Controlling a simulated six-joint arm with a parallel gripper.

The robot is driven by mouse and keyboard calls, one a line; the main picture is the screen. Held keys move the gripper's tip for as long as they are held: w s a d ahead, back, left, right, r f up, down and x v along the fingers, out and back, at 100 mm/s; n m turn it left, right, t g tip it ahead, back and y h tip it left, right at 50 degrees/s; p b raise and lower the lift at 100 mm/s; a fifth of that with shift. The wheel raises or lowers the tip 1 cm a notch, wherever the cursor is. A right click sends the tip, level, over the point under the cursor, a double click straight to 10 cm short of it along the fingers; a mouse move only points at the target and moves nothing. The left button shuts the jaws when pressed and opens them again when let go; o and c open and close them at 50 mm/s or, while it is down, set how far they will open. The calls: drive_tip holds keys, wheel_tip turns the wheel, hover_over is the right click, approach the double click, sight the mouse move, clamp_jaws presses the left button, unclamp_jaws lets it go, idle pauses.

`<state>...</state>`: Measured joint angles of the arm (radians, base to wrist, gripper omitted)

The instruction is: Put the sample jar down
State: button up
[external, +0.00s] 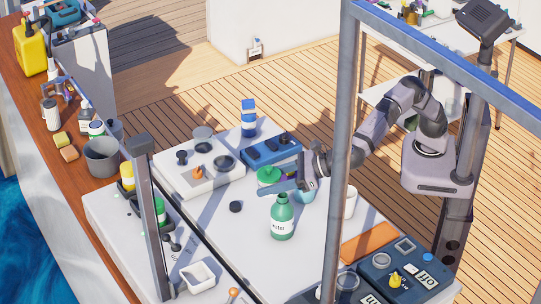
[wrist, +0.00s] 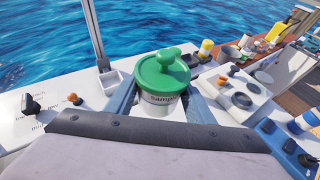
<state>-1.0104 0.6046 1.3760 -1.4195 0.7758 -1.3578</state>
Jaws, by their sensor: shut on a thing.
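The sample jar (wrist: 159,106) is a pale jar with a label reading "Sample" and a green knobbed lid. In the wrist view it sits upright between the two blue fingers of my gripper (wrist: 160,99), which is shut on it. In the external view the jar's green lid (external: 268,174) shows at my gripper (external: 275,186), over the white hatch top (external: 250,240). The fingers hide most of the jar's body there. I cannot tell whether its base touches the surface.
A green bottle (external: 282,220) stands in front of my gripper. A black cap (external: 236,207) lies to the left. A white panel (external: 200,172) and a blue box (external: 270,150) lie behind. Posts rise at left and right. Some white surface around the cap is clear.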

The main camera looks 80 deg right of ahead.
drive_tip(key=w+d+m+h, duration=0.2)
drive_tip(key=w+d, duration=0.5)
drive_tip(key=d, duration=0.3)
drive_tip(key=m+h, duration=0.2)
drive_tip(key=h, duration=0.1)
hover_over(248, 193)
wheel_tip(248, 193, down, 13)
drive_tip(key=shift+d+f, duration=0.1)
drive_tip(key=shift+f, duration=0.2)
drive_tip(key=shift+f, duration=0.1)
drive_tip(key=shift+f+b, duration=2.2)
drive_tip(key=shift+f, duration=1.05)
drive_tip(key=shift+f+b, duration=0.6)
drive_tip(key=shift+b, duration=0.05)
drive_tip(key=o, duration=1.4)
drive_tip(key=shift+c, duration=0.2)
